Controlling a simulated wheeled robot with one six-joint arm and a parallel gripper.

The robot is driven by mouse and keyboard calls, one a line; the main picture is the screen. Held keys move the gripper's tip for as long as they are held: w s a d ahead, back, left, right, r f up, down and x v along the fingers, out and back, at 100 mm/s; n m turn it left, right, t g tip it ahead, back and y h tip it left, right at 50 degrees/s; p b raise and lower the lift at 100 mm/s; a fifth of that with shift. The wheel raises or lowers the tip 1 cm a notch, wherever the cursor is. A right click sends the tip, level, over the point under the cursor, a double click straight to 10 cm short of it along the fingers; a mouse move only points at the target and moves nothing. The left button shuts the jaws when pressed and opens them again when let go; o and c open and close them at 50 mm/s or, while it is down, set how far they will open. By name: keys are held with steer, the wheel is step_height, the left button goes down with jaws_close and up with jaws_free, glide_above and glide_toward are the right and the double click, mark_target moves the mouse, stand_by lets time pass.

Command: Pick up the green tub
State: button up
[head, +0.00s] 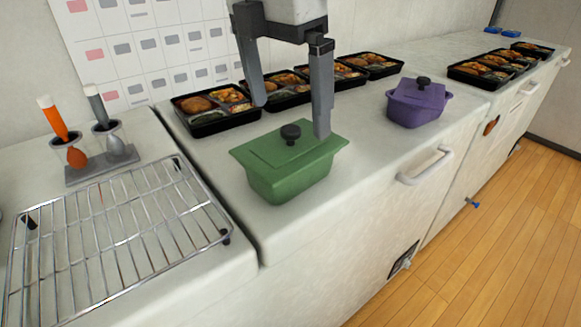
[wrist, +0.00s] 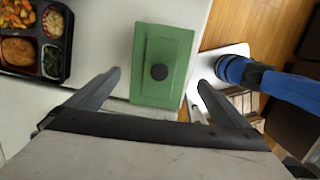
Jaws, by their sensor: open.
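The green tub (head: 288,182) stands upright on the white counter near its front edge, with a flat green lid and a round black knob (head: 291,133). It also shows from above in the wrist view (wrist: 148,88). My gripper (head: 296,120) is open and empty, pointing down over the tub. In the head view one fingertip is behind the tub's lid and the other overlaps its right end. In the wrist view the fingers (wrist: 157,80) are spread to either side of the tub's near end, and I cannot tell whether they touch it.
Several black bento trays (head: 213,118) stand behind the tub along the wall. A purple tub (head: 420,104) stands to the right. A wire rack (head: 118,232) and a holder with an orange-handled and a grey-handled utensil (head: 105,167) are at the left. Counter between the tubs is clear.

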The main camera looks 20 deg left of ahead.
mark_target(290, 128)
steer(key=shift+w+d+f, duration=0.1)
steer(key=shift+w+f, duration=0.05)
steer(key=shift+f, duration=0.8)
steer(key=shift+w+f, duration=0.2)
steer(key=shift+f, duration=0.7)
steer(key=shift+w+d+f, duration=0.1)
steer(key=shift+w+f, duration=0.05)
steer(key=shift+f, duration=0.8)
steer(key=c, duration=1.6)
